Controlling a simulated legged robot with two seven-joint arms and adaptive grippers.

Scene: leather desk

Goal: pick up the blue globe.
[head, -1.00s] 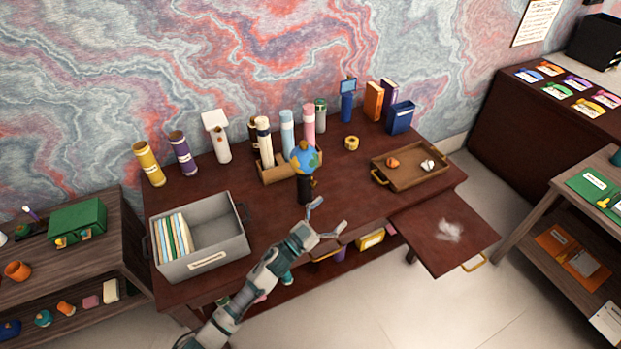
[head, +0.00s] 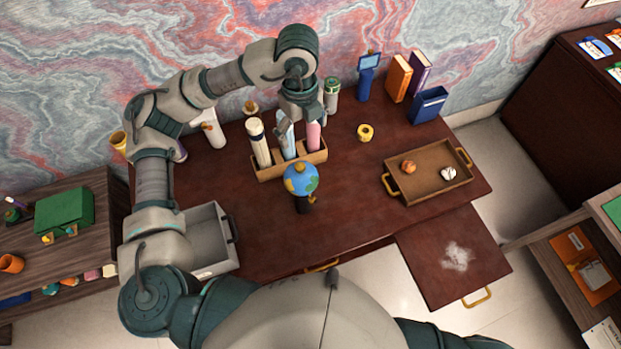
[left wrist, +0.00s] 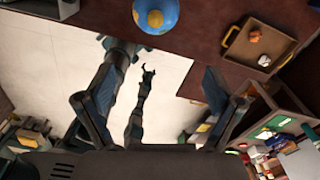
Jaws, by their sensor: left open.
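The blue globe (head: 301,179), with green and yellow land patches and an orange-brown knob on top, stands upright on a dark base on the desk. It also shows at the top of the left wrist view (left wrist: 156,14). My left gripper (head: 300,112) is open and points down above the bottles, behind the globe and apart from it. Its spread fingers (left wrist: 158,85) show in the left wrist view with nothing between them. My right gripper (left wrist: 146,72) appears small and open over the pale floor in that view, away from the globe.
A wooden holder (head: 269,172) with several bottles stands just behind the globe. A brown tray (head: 400,189) with two small items is at right. A grey bin (head: 207,240) is at left, partly hidden by my arm.

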